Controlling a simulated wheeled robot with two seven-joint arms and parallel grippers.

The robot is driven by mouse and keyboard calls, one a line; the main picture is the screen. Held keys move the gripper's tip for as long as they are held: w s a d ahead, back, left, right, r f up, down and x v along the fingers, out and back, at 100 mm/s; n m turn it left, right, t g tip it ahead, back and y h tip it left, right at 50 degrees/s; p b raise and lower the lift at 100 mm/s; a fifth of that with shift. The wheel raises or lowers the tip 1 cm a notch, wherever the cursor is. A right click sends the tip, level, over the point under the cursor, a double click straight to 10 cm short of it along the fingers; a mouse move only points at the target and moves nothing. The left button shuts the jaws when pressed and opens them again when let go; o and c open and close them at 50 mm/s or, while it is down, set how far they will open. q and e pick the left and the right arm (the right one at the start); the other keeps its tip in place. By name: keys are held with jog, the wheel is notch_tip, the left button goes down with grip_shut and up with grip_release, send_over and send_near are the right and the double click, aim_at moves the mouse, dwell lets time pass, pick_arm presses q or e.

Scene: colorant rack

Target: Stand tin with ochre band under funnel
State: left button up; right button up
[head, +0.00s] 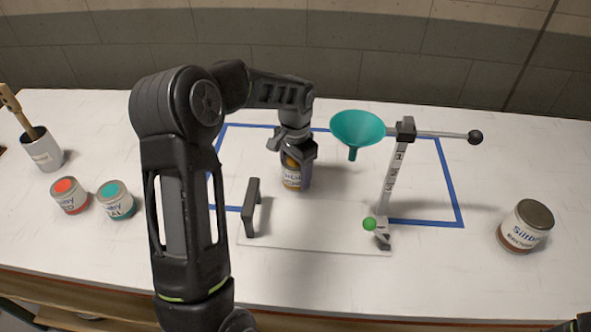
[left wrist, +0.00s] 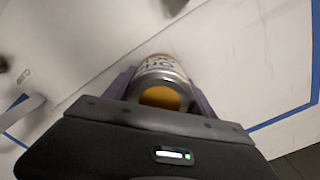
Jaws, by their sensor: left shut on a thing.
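The tin with the ochre band (head: 292,178) is in the head view, left of the funnel. My left gripper (head: 298,160) is shut on it from above and behind; it looks upright. In the left wrist view the tin (left wrist: 162,82) sits between the fingers, with its silver rim and an ochre inner face showing. I cannot tell whether the tin touches the surface. My right gripper is not clearly seen.
A dark upright bracket (head: 251,207) stands on the white base plate (head: 315,236), left of the stand. A brown-banded tin (head: 525,226) is at the right. Red (head: 69,196) and teal (head: 116,200) tins and a brush cup (head: 44,150) are at the left. Blue tape (head: 447,180) outlines the area.

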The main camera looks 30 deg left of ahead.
pick_arm(q)
jog(key=shift+f, duration=0.15)
jog(key=o, duration=1.5)
notch_tip(320, 180, up, 12)
jog(key=shift+r+b, duration=0.2)
jog(key=shift+b, duration=0.5)
jog(key=shift+o, duration=0.3)
